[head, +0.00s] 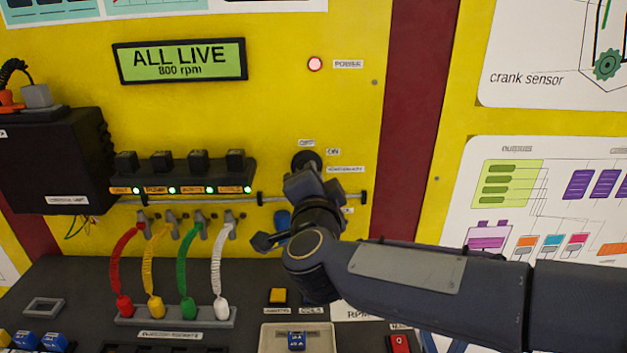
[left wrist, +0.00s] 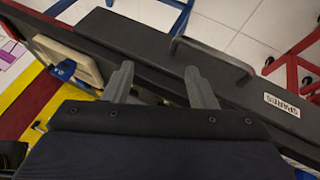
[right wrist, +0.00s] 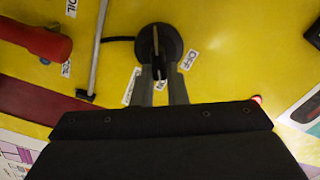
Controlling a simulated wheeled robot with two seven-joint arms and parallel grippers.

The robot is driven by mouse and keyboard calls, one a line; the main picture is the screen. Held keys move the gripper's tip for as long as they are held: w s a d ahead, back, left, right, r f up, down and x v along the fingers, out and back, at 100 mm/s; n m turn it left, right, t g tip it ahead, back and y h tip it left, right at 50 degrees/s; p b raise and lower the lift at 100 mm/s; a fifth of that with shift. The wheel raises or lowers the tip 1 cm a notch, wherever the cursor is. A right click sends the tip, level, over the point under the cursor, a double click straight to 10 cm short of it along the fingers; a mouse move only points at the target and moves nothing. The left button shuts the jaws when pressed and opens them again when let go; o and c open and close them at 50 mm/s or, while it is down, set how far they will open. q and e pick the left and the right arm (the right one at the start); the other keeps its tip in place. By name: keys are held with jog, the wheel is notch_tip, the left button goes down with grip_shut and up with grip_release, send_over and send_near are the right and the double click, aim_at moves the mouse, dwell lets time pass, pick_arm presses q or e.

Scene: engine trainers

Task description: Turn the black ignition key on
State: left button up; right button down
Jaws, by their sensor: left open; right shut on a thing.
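The round black ignition switch (head: 306,158) is on the yellow panel, just below the OFF label (head: 306,142) and left of the ON label (head: 333,152). My right gripper (head: 306,177) is at the switch and hides most of it. In the right wrist view the switch (right wrist: 168,35) lies at the fingertips, with the key's thin edge (right wrist: 156,40) in its middle. The right gripper (right wrist: 162,68) is shut on the key. Which label the key points at is hard to tell. My left gripper (left wrist: 158,82) is open and empty, away from the panel.
The display (head: 180,61) reads ALL LIVE, 800 rpm, and the red power lamp (head: 315,64) is lit. A metal rail (head: 345,197) runs below the switch. Coloured coiled leads (head: 188,270) hang at left. A dark SPARES lid (left wrist: 240,75) lies beneath my left gripper.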

dwell(0.3)
jog(key=c, duration=1.4)
grip_release()
jog(key=shift+c, duration=0.2)
jog(key=shift+s, duration=0.1)
jog(key=s, duration=0.7)
jog(key=shift+s, duration=0.35)
